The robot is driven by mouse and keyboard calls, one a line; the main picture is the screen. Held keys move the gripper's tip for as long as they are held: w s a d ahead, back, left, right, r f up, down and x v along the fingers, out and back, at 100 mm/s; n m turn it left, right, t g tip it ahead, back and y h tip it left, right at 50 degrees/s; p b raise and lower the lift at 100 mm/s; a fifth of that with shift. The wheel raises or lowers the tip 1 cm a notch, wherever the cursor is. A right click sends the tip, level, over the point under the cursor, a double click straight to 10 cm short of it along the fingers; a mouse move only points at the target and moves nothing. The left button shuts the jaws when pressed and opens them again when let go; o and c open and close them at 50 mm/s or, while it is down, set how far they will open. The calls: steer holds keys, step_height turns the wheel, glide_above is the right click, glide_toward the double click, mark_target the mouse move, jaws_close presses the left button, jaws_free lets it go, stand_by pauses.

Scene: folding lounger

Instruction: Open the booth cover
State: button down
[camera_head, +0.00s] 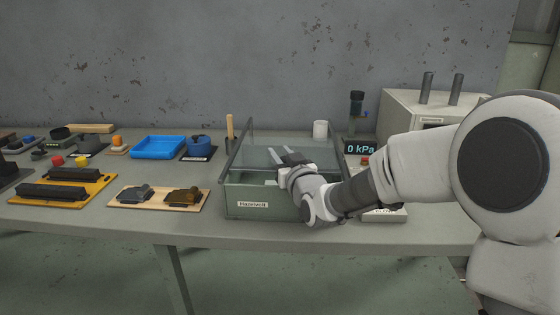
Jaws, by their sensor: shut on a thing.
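The booth is a low grey-green box (262,203) with a "Hazelvolt" label on its front, standing on the bench right of centre. Its clear booth cover (318,148) has thin grey edges. The cover's exact angle is hard to tell through the glass. My gripper (283,156) is at the booth, over its front part, with its two grey fingers pointing up and left. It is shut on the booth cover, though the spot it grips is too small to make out. My wrist and forearm hide the front right of the booth.
A blue tray (158,147) and a dark blue round device (199,146) stand left of the booth. A wooden board (157,204) with two parts lies close by. A pressure display reading "0 kPa" (361,148) and a white cabinet (398,112) stand right.

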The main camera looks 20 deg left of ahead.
steer(key=c, duration=0.6)
jaws_free()
steer(key=p+v, duration=0.2)
steer(key=v, duration=1.5)
steer(key=shift+s+d, duration=0.15)
